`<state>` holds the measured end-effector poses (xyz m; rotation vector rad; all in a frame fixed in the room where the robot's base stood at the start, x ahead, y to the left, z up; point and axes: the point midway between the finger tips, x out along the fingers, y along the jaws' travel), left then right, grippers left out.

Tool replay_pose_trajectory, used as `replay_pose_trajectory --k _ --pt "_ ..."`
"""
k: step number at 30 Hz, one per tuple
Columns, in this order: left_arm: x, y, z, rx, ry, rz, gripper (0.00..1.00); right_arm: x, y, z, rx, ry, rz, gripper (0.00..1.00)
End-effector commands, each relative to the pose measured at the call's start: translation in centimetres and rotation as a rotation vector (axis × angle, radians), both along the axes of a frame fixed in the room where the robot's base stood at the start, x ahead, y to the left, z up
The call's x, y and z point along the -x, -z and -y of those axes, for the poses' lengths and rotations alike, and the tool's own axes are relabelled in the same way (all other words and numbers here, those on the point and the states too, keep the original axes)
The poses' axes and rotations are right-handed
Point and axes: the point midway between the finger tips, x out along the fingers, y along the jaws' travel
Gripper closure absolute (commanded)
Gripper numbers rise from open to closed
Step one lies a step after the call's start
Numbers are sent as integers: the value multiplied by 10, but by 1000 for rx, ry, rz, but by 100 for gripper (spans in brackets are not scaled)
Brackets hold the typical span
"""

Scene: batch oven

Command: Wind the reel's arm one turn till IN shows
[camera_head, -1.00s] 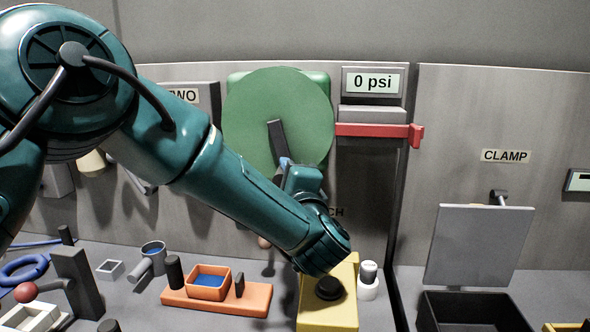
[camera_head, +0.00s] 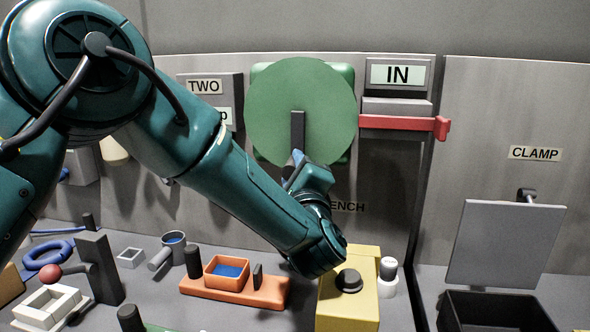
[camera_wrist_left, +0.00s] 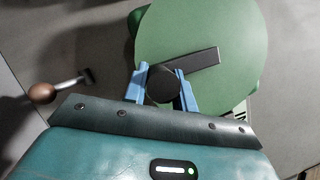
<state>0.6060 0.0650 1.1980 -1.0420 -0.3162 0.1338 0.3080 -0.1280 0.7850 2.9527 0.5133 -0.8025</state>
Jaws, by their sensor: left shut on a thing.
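The reel (camera_head: 285,90) is a large green disc on the back panel, with a dark grey arm (camera_head: 298,130) pointing straight down from its middle. My left gripper (camera_head: 296,162) is at the lower end of the arm, partly hidden by my own wrist. In the left wrist view its blue fingers (camera_wrist_left: 162,80) are shut on the dark round knob (camera_wrist_left: 160,86) of the arm, and the arm's bar (camera_wrist_left: 200,62) runs up right across the disc. My right gripper is not in view.
A red bar (camera_head: 400,124) sticks out right of the reel. Below are a yellow box (camera_head: 347,305) with a black button, an orange tray (camera_head: 240,291) and a white-based knob (camera_head: 387,280). A grey plate (camera_head: 505,245) stands behind a black bin (camera_head: 495,310) at right.

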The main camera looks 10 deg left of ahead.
Motion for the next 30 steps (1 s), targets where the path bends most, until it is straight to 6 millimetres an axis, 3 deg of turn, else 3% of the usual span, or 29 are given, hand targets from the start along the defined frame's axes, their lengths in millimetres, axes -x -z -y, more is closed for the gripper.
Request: replay_pose_trajectory --k 1,2,9,20,30 --pt "1 5 0 0 -2 -11 100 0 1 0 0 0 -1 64" --pt "1 5 0 0 -2 -11 72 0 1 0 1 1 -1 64" --pt "0 3 0 1 0 -7 53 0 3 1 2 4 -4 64" --pt "7 3 3 0 1 -3 51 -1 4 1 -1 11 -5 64" --pt "71 17 20 -3 4 -2 51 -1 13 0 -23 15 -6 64"
